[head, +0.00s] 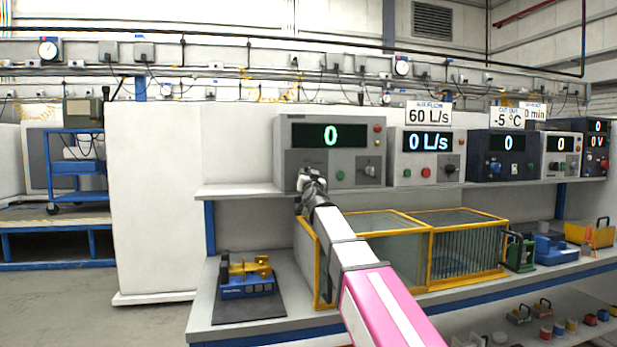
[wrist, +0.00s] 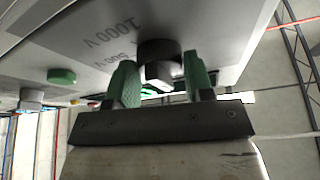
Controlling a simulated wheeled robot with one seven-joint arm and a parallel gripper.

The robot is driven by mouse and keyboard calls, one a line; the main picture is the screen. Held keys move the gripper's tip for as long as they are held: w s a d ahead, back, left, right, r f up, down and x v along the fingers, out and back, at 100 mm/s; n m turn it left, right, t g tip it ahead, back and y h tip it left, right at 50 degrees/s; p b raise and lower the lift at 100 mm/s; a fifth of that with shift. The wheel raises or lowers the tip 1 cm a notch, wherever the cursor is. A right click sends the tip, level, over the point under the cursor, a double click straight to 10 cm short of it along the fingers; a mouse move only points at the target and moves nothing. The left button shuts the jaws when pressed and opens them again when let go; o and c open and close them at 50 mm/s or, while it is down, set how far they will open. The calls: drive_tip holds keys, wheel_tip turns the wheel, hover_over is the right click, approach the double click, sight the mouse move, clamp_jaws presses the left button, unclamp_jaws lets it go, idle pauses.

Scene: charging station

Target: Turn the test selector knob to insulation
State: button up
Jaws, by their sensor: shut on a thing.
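The grey tester (head: 331,134) stands at the left end of the shelf, its display showing a green 0. My gripper (head: 307,177) is at the lower left of its front panel and hides what lies behind it. In the wrist view, my gripper (wrist: 158,74) has its green pads on either side of a knob (wrist: 157,50) with a dark round base and a paler grip part. It is shut on this knob. Printed marks "1000 V" and "500 V" show beside the knob. No insulation label can be read.
The tester's green button (head: 339,175) and another knob (head: 369,170) sit right of my gripper. A second meter (head: 428,143) stands close to the right. The shelf edge (head: 240,191) and a yellow-framed cage (head: 370,222) lie below.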

drive_tip(key=shift+a+m+h, duration=0.1)
drive_tip(key=shift+m+h, duration=0.3)
drive_tip(key=shift+m, duration=0.4)
drive_tip(key=shift+a+m+g+h, duration=0.15)
drive_tip(key=shift+m+h, duration=0.6)
drive_tip(key=shift+m, duration=0.8)
drive_tip(key=shift+d+m+g+h, duration=0.15)
drive_tip(key=shift+m+h, duration=0.6)
drive_tip(key=shift+m, duration=0.8)
drive_tip(key=shift+s+a+r+m+g+h, duration=0.25)
drive_tip(key=shift+m+g, duration=0.6)
drive_tip(key=shift+m, duration=1.6)
drive_tip(key=shift+w+d+r+m+g+h, duration=0.1)
drive_tip(key=shift+w+d+m+g+h, duration=0.45)
drive_tip(key=shift+m, duration=1.85)
drive_tip(key=shift+s+a+r+m+g+h, duration=0.1)
drive_tip(key=shift+s+a+m+g, duration=0.35)
drive_tip(key=shift+m+g, duration=1.35)
drive_tip(key=shift+m+t, duration=0.6)
drive_tip(key=shift+m, duration=0.15)
drive_tip(key=o, duration=0.9)
